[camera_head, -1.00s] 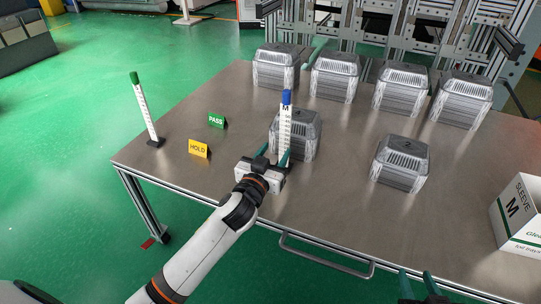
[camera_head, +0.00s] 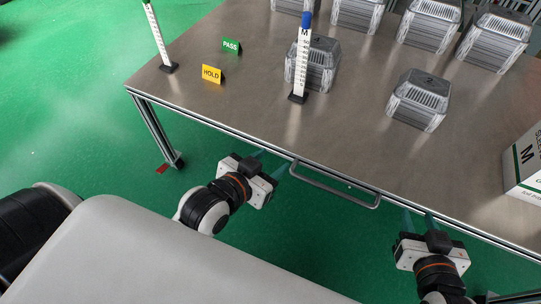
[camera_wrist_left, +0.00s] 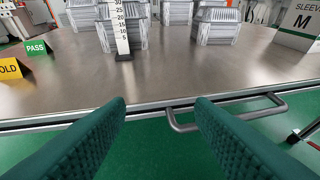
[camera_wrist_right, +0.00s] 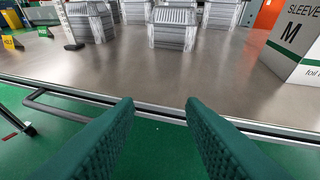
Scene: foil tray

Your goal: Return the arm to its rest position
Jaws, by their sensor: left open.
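My left gripper (camera_head: 268,176) is open and empty in front of the table's front edge, left of the handle. Its green fingers (camera_wrist_left: 160,125) stand apart with nothing between them in the left wrist view. My right gripper (camera_head: 420,222) is also before the table edge, right of the handle. Its fingers (camera_wrist_right: 160,120) stand apart and empty in the right wrist view. The blue-topped measuring post (camera_head: 302,60) marked M stands upright on the table, apart from both grippers. It also shows in the left wrist view (camera_wrist_left: 122,30).
The steel table (camera_head: 350,135) holds several foil tray stacks (camera_head: 418,100), a second post (camera_head: 157,38), a green PASS sign (camera_head: 231,46) and a yellow HOLD sign (camera_head: 212,74). A SLEEVE box (camera_head: 525,165) stands at right. A handle (camera_head: 335,190) juts from the front edge.

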